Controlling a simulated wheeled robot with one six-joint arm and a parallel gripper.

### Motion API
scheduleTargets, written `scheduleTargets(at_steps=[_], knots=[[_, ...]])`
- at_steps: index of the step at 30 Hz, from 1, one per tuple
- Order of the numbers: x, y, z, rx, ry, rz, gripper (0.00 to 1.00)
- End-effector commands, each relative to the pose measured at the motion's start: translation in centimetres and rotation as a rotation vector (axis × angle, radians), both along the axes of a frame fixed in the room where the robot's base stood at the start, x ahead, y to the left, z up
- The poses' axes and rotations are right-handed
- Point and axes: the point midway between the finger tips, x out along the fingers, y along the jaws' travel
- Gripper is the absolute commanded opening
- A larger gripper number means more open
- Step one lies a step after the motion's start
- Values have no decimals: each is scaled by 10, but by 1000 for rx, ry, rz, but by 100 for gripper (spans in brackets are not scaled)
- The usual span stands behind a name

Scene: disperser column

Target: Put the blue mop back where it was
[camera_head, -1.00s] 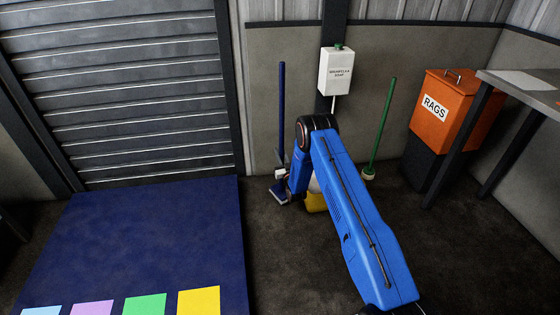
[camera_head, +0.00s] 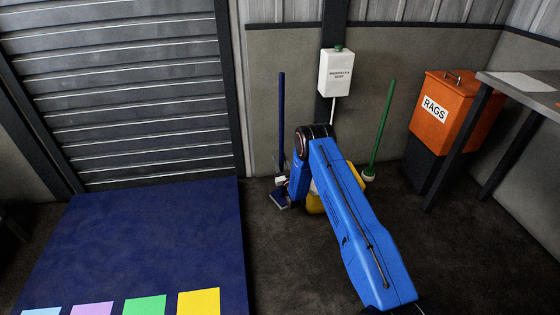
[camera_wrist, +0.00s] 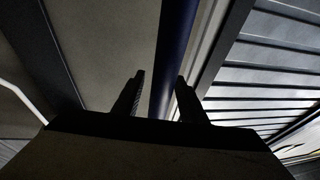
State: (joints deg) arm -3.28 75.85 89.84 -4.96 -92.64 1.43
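The blue mop stands nearly upright at the back wall, its dark blue pole (camera_head: 281,120) left of the white dispenser and its blue head (camera_head: 280,198) low at the floor. My gripper (camera_wrist: 160,78) is open around the pole (camera_wrist: 172,60). In the wrist view the pole runs between the two fingers, nearer the right one, with a gap to the left one. In the head view my blue arm hides most of the gripper's surroundings, and the fingers are too small to read.
A yellow bucket (camera_head: 315,204) is partly hidden behind my arm. A green-handled mop or brush (camera_head: 380,130) leans right of the dispenser (camera_head: 336,72). An orange rags bin (camera_head: 445,105) and a table (camera_head: 525,85) stand at the right. A blue mat (camera_head: 150,245) lies at the left.

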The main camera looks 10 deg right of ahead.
Motion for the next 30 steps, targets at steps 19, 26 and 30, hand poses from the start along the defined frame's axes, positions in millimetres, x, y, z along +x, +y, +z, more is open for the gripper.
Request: scheduleTargets(at_steps=[19, 26, 30], knots=[[-50, -7, -15, -1, 4, 0, 38], [-89, -13, -26, 1, 2, 0, 38], [-105, -16, -31, 1, 1, 0, 38]])
